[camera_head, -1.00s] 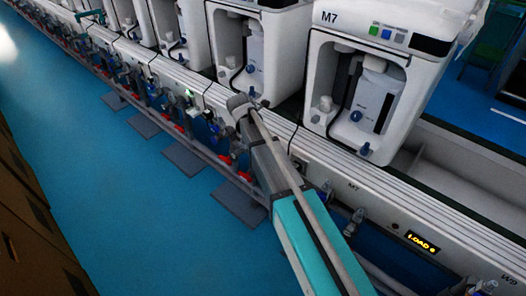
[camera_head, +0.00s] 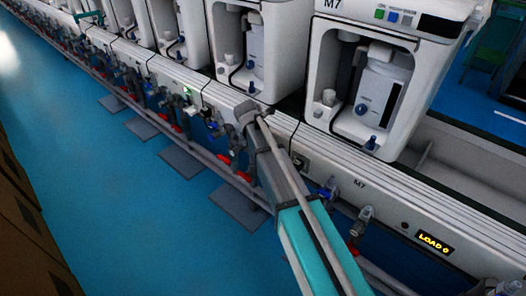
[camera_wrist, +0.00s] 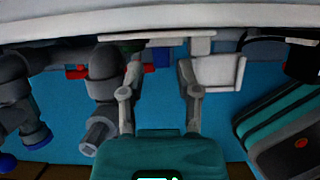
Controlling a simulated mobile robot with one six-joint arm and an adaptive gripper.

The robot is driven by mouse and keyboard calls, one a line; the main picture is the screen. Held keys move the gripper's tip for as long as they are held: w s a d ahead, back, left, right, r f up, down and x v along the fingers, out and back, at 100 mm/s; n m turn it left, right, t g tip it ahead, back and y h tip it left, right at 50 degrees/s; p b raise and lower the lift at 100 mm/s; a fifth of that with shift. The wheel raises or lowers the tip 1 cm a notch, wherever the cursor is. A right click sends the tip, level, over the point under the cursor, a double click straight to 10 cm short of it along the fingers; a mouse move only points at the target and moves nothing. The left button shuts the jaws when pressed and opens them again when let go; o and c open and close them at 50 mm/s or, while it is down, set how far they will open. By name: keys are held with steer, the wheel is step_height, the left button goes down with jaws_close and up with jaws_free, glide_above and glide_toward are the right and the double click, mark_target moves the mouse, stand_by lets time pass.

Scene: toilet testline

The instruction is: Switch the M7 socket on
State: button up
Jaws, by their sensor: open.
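The M7 machine (camera_head: 385,70) is the white unit at the upper right in the head view. Below it, the white rail bears an M7 label (camera_head: 360,184). A small dark socket-like fitting (camera_head: 300,162) sits on the rail left of that label, just right of my arm. I cannot read its switch position. My gripper (camera_wrist: 160,65) shows in the wrist view with its two fingers apart and nothing between them. Its tips are just below a pale edge at the top. In the head view my arm hides the fingers. I cannot make out the socket in the wrist view.
Grey pipes and valves (camera_wrist: 105,75) stand left of my fingers. A white block (camera_wrist: 218,73) is close on the right. A yellow LOAD display (camera_head: 434,243) is on the rail's right. Blue floor (camera_head: 110,200) lies open left of the rail.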

steer(key=shift+b+x, duration=1.75)
steer(key=shift+x, duration=0.4)
jaws_close()
